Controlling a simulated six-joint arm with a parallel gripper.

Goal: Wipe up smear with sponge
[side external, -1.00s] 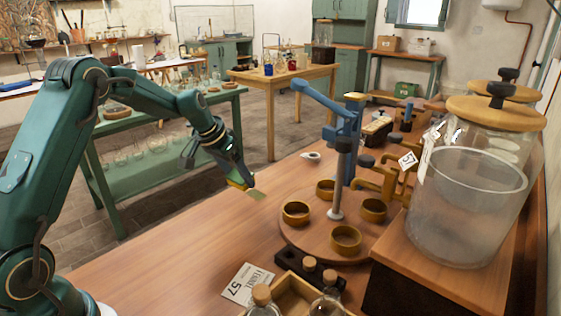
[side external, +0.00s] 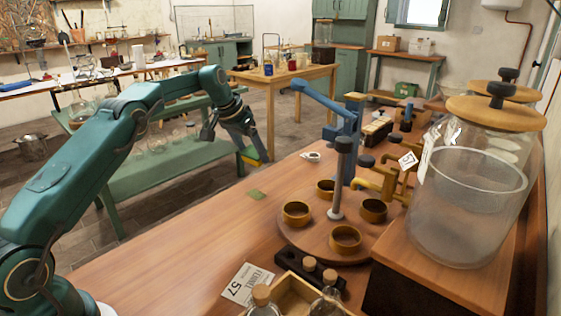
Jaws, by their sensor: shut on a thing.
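My gripper (side external: 248,146) is shut on the sponge (side external: 251,158), which shows as a small yellow and green block at the fingertips. Most of the sponge is hidden by the fingers. A flat olive-green smear (side external: 256,194) lies on the wooden bench top (side external: 190,245), near its left edge. The gripper and sponge are beyond the smear in the side view and apart from it. How high the sponge is above the bench is hard to tell.
A round wooden stand (side external: 313,234) with several brass rings and a grey post is right of the smear. A white roll (side external: 312,156) lies behind it. A label card (side external: 247,284) and corked bottles are in front. A large glass jar (side external: 465,210) stands at right.

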